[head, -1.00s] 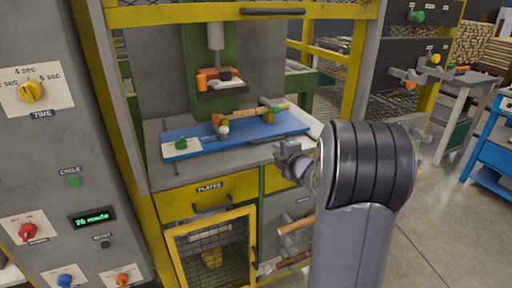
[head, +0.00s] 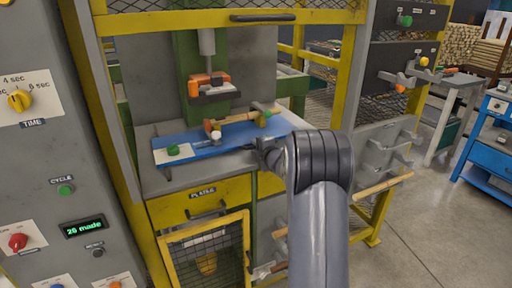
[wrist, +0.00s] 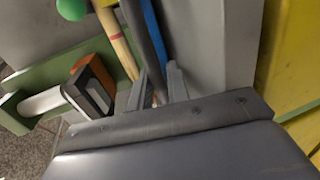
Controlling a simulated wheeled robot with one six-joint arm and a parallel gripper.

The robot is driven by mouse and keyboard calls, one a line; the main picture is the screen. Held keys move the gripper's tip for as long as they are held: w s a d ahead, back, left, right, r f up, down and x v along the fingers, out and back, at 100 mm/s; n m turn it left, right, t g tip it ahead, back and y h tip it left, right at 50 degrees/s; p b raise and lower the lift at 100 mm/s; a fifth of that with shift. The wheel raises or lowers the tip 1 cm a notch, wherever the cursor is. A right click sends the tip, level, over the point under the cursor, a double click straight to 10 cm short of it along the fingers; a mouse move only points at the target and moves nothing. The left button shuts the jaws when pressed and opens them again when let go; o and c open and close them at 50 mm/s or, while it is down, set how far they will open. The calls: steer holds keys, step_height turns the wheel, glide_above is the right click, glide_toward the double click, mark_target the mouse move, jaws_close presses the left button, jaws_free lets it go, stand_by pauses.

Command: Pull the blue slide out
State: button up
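The blue slide (head: 205,148) is a flat blue board lying across the grey press table. It carries a green knob (head: 173,150) at its left, a white ball knob (head: 215,135) and a turned wooden piece (head: 238,118). My gripper (head: 265,145) is at the slide's front edge, right of its middle. In the wrist view my gripper (wrist: 158,72) has its two fingers apart, with a dark bar (wrist: 143,40) and a thin blue strip of the slide (wrist: 153,30) running toward the gap. I cannot tell whether the fingers touch them.
The press head (head: 210,87) hangs above the slide. A yellow drawer (head: 200,200) and a mesh door (head: 205,260) are below. A control panel (head: 65,190) stands at the left, and a yellow post (head: 100,110) borders the opening. Open floor (head: 420,240) is at the right.

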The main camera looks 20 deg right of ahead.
jaws_close()
stand_by(0.4)
steer(key=shift+s, duration=0.5)
steer(key=f+b+v, duration=0.2)
steer(key=v, duration=0.9)
steer(key=s+a+f+b+v, duration=0.1)
steer(key=f+v, duration=0.2)
steer(key=v, duration=0.9)
steer(key=shift+s+d+b, duration=0.35)
steer(key=shift+d+b, duration=0.05)
steer(key=shift+d, duration=0.05)
